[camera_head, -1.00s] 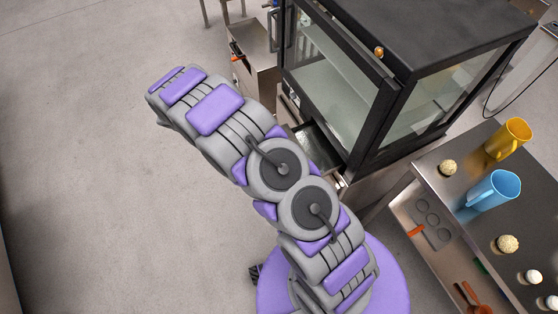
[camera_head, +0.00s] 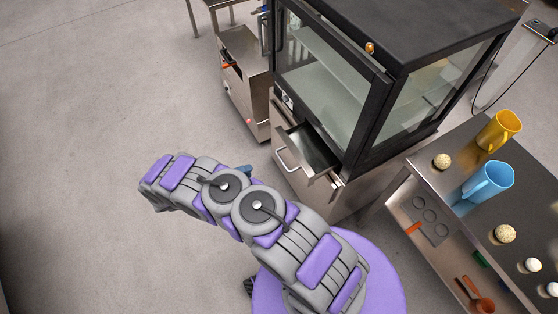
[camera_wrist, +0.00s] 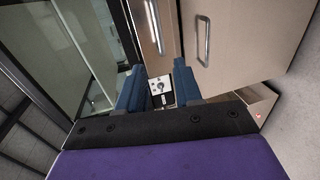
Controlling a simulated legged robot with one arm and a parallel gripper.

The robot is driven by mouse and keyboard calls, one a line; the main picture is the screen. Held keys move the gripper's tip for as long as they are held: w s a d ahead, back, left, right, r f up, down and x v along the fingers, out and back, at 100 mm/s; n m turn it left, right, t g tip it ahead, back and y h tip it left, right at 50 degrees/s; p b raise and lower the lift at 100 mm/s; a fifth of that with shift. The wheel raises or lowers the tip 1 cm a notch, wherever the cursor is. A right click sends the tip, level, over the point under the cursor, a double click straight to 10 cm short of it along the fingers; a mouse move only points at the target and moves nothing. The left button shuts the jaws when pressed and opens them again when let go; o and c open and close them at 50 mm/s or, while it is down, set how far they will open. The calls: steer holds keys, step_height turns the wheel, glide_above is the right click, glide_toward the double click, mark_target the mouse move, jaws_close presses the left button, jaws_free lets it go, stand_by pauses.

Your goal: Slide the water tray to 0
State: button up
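The water tray (camera_head: 291,145) is a metal drawer below the glass cabinet, pulled partly out, with a dark inside and a bar handle (camera_head: 284,158) on its front. My gripper (camera_wrist: 158,88) shows two blue fingers with a clear gap between them, open and empty. In the head view only a small blue part of my gripper (camera_head: 243,170) shows behind my arm, left of and below the tray handle, apart from it. In the wrist view a metal panel with a bar handle (camera_wrist: 203,40) lies beyond the fingers; I cannot tell whether it is the tray's front.
The black-framed glass cabinet (camera_head: 345,85) stands above the tray. A metal cart (camera_head: 243,85) is left of it. A table (camera_head: 452,205) at right holds a yellow jug (camera_head: 498,132), a blue jug (camera_head: 485,185) and dough balls. Floor at left is clear.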

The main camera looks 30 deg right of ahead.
mark_target(280, 159)
steer(key=b+x, duration=0.2)
steer(key=x, duration=1.3)
steer(key=shift+d+b, duration=0.35)
steer(key=shift+b, duration=0.05)
steer(key=shift+s, duration=0.1)
jaws_close()
steer(key=shift+f, duration=0.1)
